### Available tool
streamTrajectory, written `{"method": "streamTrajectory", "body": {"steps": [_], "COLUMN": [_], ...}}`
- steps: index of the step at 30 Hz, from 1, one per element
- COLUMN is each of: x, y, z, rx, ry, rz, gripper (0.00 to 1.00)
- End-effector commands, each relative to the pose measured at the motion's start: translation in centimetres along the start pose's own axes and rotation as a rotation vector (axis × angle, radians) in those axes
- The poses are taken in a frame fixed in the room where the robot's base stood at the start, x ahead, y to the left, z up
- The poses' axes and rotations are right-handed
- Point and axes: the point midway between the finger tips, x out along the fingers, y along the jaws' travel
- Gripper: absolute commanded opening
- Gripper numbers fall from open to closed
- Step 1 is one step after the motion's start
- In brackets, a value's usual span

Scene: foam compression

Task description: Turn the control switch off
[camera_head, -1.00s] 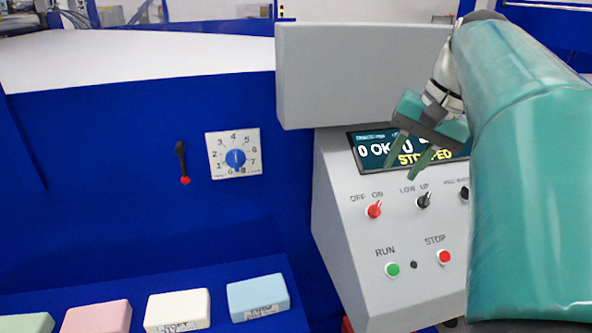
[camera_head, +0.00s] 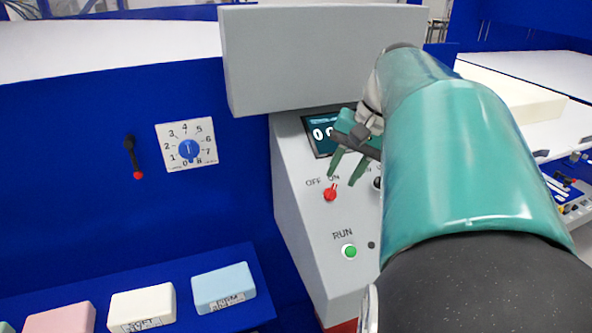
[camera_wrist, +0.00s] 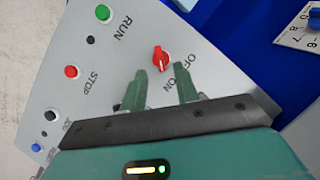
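The control switch (camera_head: 330,194) is a small red rotary knob under the OFF and ON labels on the grey control panel (camera_head: 300,235). In the head view its pointer leans up and right, toward ON. My gripper (camera_head: 345,177) is open and empty, just above and to the right of the knob, with its fingers pointing down at the panel and partly covering the labels. In the wrist view the red switch (camera_wrist: 161,58) lies just beyond and between the two spread fingertips of my gripper (camera_wrist: 160,78). No contact shows.
A green RUN button (camera_head: 349,251) sits below the switch. A red STOP button (camera_wrist: 71,72) shows in the wrist view. A grey box (camera_head: 320,60) overhangs the panel. A numbered dial (camera_head: 189,149) and a lever (camera_head: 131,155) are at left; several foam blocks (camera_head: 224,288) lie lower left.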

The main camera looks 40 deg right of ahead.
Motion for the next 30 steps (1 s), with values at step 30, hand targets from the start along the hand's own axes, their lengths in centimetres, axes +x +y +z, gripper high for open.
{"method": "streamTrajectory", "body": {"steps": [30], "x": [4.2], "y": [0.0], "z": [-0.1], "rx": [-0.016], "ry": [0.000], "rz": [0.005], "gripper": [0.01]}}
